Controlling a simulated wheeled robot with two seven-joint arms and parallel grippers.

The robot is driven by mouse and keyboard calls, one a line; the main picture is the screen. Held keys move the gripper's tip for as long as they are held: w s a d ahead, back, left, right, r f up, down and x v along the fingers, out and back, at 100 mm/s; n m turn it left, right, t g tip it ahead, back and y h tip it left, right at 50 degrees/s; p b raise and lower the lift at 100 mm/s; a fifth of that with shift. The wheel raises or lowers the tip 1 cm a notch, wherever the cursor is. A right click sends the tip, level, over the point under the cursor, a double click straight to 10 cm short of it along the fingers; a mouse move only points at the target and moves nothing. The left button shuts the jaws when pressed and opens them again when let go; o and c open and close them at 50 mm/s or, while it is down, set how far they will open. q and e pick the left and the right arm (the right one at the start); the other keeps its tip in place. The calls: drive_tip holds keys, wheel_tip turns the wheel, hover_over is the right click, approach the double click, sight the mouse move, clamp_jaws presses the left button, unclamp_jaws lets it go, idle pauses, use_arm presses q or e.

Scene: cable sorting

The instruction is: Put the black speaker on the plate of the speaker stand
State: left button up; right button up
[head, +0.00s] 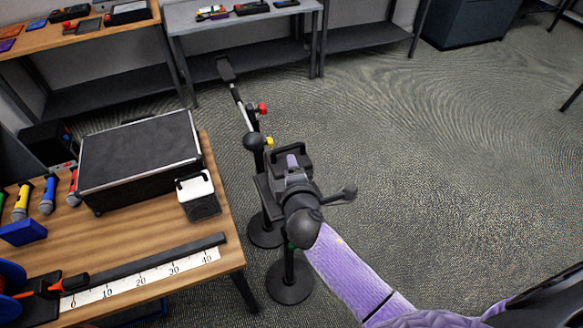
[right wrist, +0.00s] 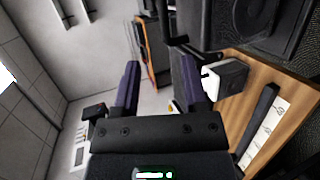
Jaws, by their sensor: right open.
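The black speaker (head: 279,155) with its loop handle is at the head of the speaker stand, whose round base (head: 290,284) is on the floor right of the table. It shows close up with its round cone in the right wrist view (right wrist: 268,18). My right gripper (head: 293,164) is right at the speaker and covers much of it. Its fingers (right wrist: 160,88) are apart with nothing clearly between them; the handle is just beyond the right-hand finger. The plate is mostly hidden, so I cannot tell how the speaker rests on it. My left gripper is out of view.
The wooden table (head: 140,235) at left holds a black case (head: 140,155), a white-and-black box (head: 198,195), microphones (head: 48,195) and a ruler strip (head: 140,284). A boom stand (head: 240,105) with red and yellow knobs is close behind. The carpet at right is clear.

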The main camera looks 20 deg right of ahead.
drive_tip(key=s+d+f+m+g+y, duration=0.1)
drive_tip(key=s+f+m+g, duration=0.2)
drive_tip(key=s+f, duration=0.6)
drive_tip(key=s+f+m+g+y, duration=0.1)
drive_tip(key=s+f+m+g, duration=0.4)
drive_tip(key=f, duration=0.7)
drive_tip(key=s+d+f+m+g+y, duration=0.1)
drive_tip(key=s+f+m+g, duration=0.2)
drive_tip(key=s, duration=0.9)
drive_tip(key=s+f+m+g, duration=0.25)
drive_tip(key=s+f, duration=0.35)
drive_tip(key=s, duration=0.6)
use_arm(q)
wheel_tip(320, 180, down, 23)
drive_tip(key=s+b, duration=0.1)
drive_tip(key=b, duration=2.2)
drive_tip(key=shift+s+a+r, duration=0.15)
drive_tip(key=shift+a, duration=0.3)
use_arm(e)
wheel_tip(320, 180, down, 23)
drive_tip(key=s+d, duration=0.1)
drive_tip(key=shift+s+d, duration=0.15)
drive_tip(key=shift+s, duration=0.05)
drive_tip(key=shift+t, duration=0.25)
